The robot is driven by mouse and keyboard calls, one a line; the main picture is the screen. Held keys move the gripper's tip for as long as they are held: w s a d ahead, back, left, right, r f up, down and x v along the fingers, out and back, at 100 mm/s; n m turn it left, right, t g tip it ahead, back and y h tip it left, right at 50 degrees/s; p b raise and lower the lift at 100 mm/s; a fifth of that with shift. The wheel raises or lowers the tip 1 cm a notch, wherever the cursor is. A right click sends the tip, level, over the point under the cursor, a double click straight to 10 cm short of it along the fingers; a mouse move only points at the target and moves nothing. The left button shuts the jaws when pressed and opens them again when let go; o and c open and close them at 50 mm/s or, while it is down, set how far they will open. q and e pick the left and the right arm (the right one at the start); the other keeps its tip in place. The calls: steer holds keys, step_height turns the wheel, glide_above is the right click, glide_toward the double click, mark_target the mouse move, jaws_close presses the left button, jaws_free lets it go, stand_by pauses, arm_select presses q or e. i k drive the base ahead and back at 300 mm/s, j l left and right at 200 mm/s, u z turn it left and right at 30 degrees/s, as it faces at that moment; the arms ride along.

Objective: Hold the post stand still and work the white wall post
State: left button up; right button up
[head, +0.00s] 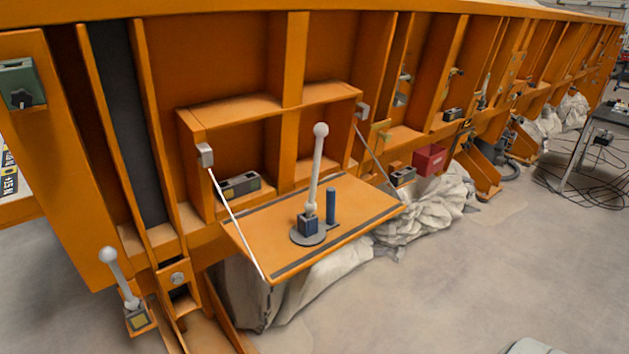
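The post stand (308,235) is on the orange fold-down shelf. It has a round grey base, a dark blue block, a tall white post with a ball on top, leaning slightly right, and an upright blue cylinder (331,206) beside it. A shorter white wall post (121,275), also with a ball on top, stands at the lower left on a small orange bracket of the wall. It leans to the left, its lower end at a grey block with a yellow face. Neither of my grippers is in view, and nothing touches the stand or the wall post.
The shelf (362,196) hangs out from the orange ribbed wall (265,60) on two thin stays. Crumpled whitish sheeting (325,285) lies under it. A red box (430,160) is on the right. A dark table (608,116) with cables stands far right.

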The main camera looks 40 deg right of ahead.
mark_target(321, 128)
steer(key=l+u, duration=0.2)
steer(key=u, duration=0.25)
steer(key=k+l+u, duration=0.15)
steer(key=l, duration=0.25)
steer(key=l+u, duration=0.15)
steer(key=l, duration=0.25)
steer(key=k+l+u, duration=0.1)
steer(key=l, duration=0.25)
steer(key=k+l+u, duration=0.15)
steer(key=l, duration=0.25)
steer(key=k+l+u, duration=0.15)
steer(key=l, duration=0.2)
